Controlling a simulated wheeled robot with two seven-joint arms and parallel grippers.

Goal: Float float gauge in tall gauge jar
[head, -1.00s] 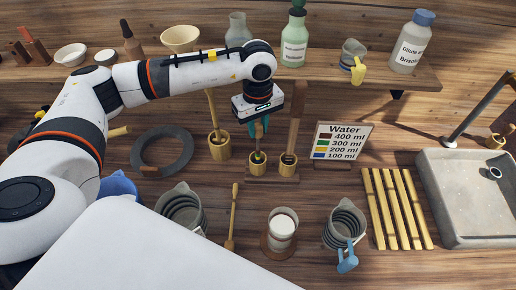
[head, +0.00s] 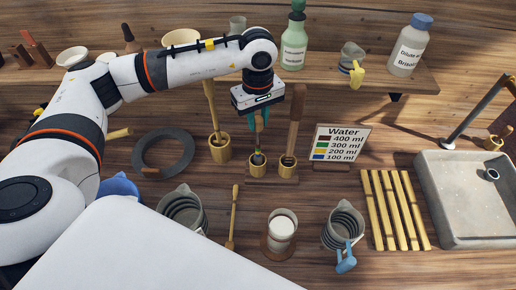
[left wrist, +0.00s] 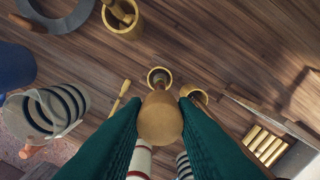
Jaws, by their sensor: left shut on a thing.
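My left gripper (head: 258,122) is shut on the float gauge (head: 258,150), a slim wooden stick with coloured bands near its lower end. The gauge hangs upright over a small wooden cup (head: 257,168); its lower tip is at or just inside the cup's mouth, and I cannot tell which. In the left wrist view the gauge's round wooden top (left wrist: 160,118) sits between the green fingers. A clear jar (head: 279,238) with white contents stands on a round wooden base near the front; it looks like the tall gauge jar, though I cannot be sure. The right gripper is out of view.
A second wooden cup with a thick stick (head: 289,160) stands close beside the first. A water sign (head: 340,141), striped pitchers (head: 183,211) (head: 344,222), a wooden spoon (head: 232,225), a bamboo rack (head: 395,210) and a stone sink (head: 470,195) surround the jar.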

